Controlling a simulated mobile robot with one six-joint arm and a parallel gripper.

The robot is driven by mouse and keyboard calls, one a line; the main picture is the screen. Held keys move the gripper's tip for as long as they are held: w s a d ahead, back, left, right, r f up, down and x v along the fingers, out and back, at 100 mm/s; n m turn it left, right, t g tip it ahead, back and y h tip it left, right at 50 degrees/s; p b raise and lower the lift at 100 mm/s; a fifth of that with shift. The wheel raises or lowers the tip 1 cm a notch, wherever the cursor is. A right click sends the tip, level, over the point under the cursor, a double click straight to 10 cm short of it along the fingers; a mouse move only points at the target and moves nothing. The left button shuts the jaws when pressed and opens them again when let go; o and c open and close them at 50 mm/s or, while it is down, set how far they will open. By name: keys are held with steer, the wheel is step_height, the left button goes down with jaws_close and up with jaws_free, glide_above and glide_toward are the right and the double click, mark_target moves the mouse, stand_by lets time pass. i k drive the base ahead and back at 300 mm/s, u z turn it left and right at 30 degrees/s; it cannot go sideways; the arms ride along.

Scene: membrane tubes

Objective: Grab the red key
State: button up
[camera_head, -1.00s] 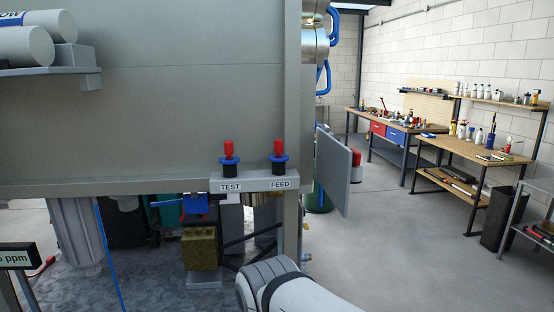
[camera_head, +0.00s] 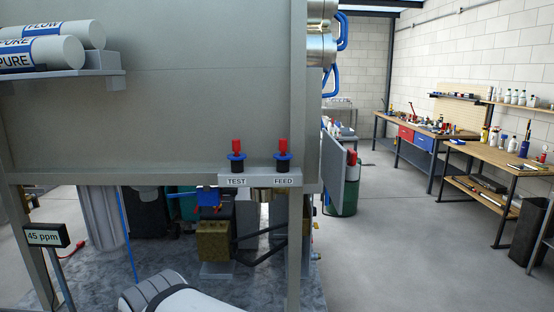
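Two red upright pieces with blue collars stand in black sockets on a grey ledge (camera_head: 258,174): one over the TEST label (camera_head: 236,147) and one over the FEED label (camera_head: 283,147). Another small red piece (camera_head: 352,157) sits at the edge of a grey panel to their right. I cannot tell which of these is the red key, as none shows a clear key shape. A white and grey rounded link of my arm (camera_head: 170,294) shows at the bottom, below the ledge. My gripper is out of view.
The grey panel (camera_head: 334,165) juts out right of the frame post. A 45 ppm display (camera_head: 47,235) stands at left, and white tubes (camera_head: 45,54) lie on an upper shelf. Workbenches (camera_head: 497,156) line the right wall. Open floor (camera_head: 400,240) lies between.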

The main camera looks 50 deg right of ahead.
mark_target(351, 155)
steer(key=u, duration=0.1)
steer(key=k, duration=1.8)
steer(key=z, duration=1.05)
steer(key=i, duration=0.95)
steer(key=u, duration=0.05)
